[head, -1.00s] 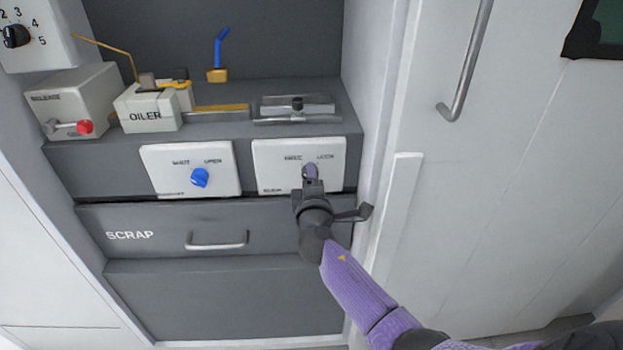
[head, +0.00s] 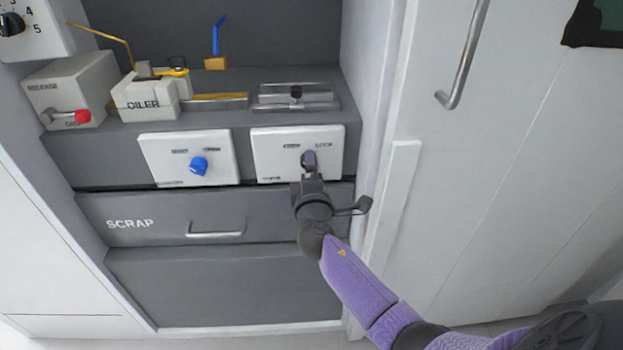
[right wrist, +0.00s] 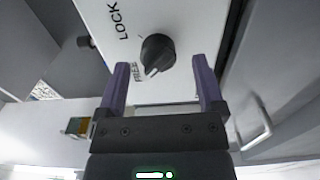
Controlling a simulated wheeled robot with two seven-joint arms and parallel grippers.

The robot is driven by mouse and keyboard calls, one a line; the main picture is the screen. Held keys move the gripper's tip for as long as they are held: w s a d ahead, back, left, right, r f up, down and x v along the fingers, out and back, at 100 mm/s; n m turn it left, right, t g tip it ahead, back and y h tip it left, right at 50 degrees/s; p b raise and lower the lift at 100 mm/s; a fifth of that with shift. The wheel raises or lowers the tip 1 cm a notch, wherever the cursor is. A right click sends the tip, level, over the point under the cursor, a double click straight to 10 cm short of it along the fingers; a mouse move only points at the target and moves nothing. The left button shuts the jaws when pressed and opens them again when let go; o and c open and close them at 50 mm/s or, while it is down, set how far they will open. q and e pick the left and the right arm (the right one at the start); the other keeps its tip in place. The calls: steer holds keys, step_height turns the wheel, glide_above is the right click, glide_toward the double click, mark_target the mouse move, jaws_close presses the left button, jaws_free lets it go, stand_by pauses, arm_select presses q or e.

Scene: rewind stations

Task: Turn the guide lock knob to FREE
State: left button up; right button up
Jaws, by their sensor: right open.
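The guide lock knob is a dark round knob (right wrist: 158,52) on a white panel (head: 262,152) with FREE and LOCK labels. In the right wrist view its white pointer line is turned toward the FREE label (right wrist: 138,72), away from LOCK (right wrist: 120,20). My right gripper (right wrist: 161,72) is open, its two purple fingers apart on either side of the knob's near edge, with gaps on both sides. In the head view the right gripper (head: 309,163) is in front of the panel and hides much of the knob. My left gripper is out of view.
A second panel with a blue knob (head: 198,166) is to the left. Above are the OILER block (head: 146,98), a box with a red-tipped lever (head: 68,92) and a metal slide (head: 296,97). The SCRAP drawer (head: 165,218) is below; a white wall stands right.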

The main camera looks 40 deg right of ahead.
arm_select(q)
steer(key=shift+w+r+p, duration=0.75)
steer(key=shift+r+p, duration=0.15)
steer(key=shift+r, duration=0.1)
arm_select(e)
steer(key=v, duration=0.8)
steer(key=shift+s, duration=0.25)
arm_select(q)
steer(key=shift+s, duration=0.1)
arm_select(e)
steer(key=shift+a, duration=0.1)
